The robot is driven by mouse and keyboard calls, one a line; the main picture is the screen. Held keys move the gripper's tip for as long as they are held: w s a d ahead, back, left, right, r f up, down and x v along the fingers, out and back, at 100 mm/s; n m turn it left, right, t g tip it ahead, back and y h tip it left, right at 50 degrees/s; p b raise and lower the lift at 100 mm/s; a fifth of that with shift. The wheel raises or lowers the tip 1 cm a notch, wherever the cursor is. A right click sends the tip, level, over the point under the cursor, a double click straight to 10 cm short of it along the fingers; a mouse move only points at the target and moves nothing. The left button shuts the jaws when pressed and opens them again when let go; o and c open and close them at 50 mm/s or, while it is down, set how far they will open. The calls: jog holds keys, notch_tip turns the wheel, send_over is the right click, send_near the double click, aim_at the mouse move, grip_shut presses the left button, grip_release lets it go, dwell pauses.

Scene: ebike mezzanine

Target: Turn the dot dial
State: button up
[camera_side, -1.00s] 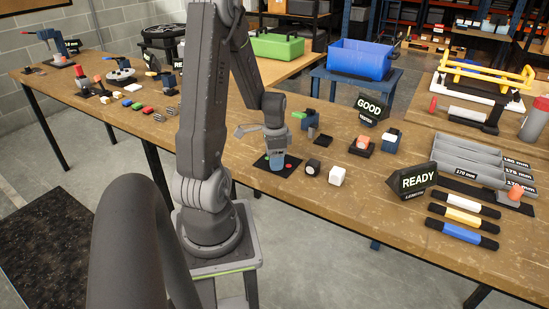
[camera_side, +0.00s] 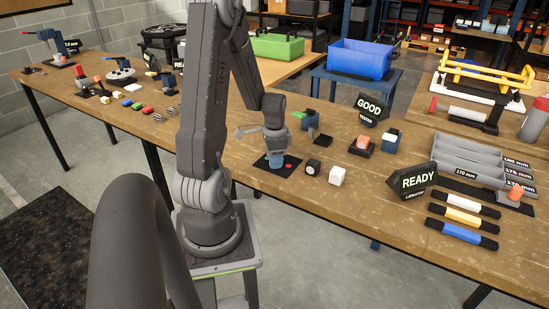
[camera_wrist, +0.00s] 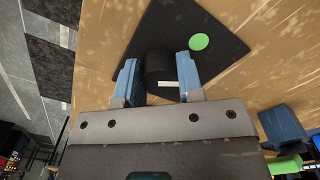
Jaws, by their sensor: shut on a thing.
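The dial (camera_wrist: 160,66) is a dark round knob with a white mark on it, on a black square pad (camera_wrist: 215,50). In the wrist view my gripper (camera_wrist: 158,76) has its two blue fingers on either side of the dial, shut on it. A round dot (camera_wrist: 199,42) on the pad looks green there. In the side view my gripper (camera_side: 275,160) points down over the pad (camera_side: 261,162) and hides the dial. A dot (camera_side: 288,166) on the pad looks red in that view.
A blue block with a green part (camera_side: 310,119) stands behind. A READY sign (camera_side: 414,182) and a GOOD sign (camera_side: 369,108) stand farther right.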

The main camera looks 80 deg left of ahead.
jog(key=shift+n, duration=2.9)
jog(key=o, duration=0.9)
notch_tip(320, 180, up, 14)
jog(key=shift+f, duration=0.1)
